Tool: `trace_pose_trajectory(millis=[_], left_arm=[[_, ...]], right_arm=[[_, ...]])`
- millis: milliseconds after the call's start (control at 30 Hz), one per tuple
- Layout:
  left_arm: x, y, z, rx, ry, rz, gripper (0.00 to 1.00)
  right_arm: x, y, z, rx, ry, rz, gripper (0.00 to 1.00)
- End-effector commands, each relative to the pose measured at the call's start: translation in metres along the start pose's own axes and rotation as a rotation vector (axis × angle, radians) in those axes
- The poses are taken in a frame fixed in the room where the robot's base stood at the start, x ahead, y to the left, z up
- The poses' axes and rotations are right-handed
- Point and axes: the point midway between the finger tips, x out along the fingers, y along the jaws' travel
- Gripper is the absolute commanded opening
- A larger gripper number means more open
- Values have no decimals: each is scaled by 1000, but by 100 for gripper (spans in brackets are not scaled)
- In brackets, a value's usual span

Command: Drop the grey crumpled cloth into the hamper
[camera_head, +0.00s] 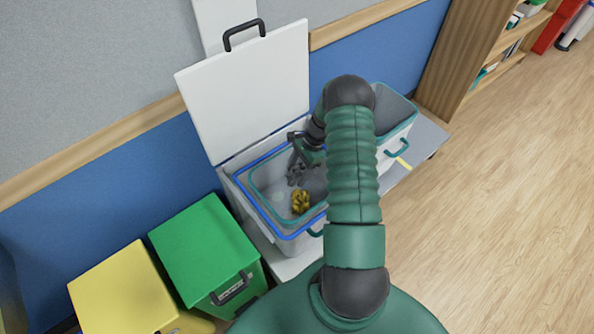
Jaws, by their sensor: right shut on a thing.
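The hamper (291,236) is a white bin with blue and teal rims. It stands in the middle with its white lid (250,85) raised against the wall. My right gripper (297,168) is over the hamper's opening, partly hidden by my own arm. It is shut on a grey crumpled cloth (315,182), seen just below and beside the fingers. I cannot tell whether the cloth touches the hamper's floor. My left gripper is not in view.
A yellow crumpled item (300,202) lies inside the hamper. A green lidded bin (207,255) and a yellow lidded bin (125,292) stand to the left. A grey teal-rimmed bin (397,125) stands to the right, near a wooden shelf (475,60). The wooden floor at right is clear.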

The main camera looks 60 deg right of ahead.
Motion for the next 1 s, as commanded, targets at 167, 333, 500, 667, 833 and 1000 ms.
trace_pose_trajectory(millis=[167,333,500,667,833,1000], left_arm=[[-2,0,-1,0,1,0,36],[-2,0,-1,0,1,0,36],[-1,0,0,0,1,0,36],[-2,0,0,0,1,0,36],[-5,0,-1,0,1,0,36],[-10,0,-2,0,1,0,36]], right_arm=[[-2,0,1,-1,1,-1,23],[-1,0,1,-1,1,0,82],[-1,0,1,-1,0,0,85],[-3,0,0,-1,1,0,85],[-26,-1,0,-1,3,-3,85],[-75,-2,0,-1,5,-4,85]])
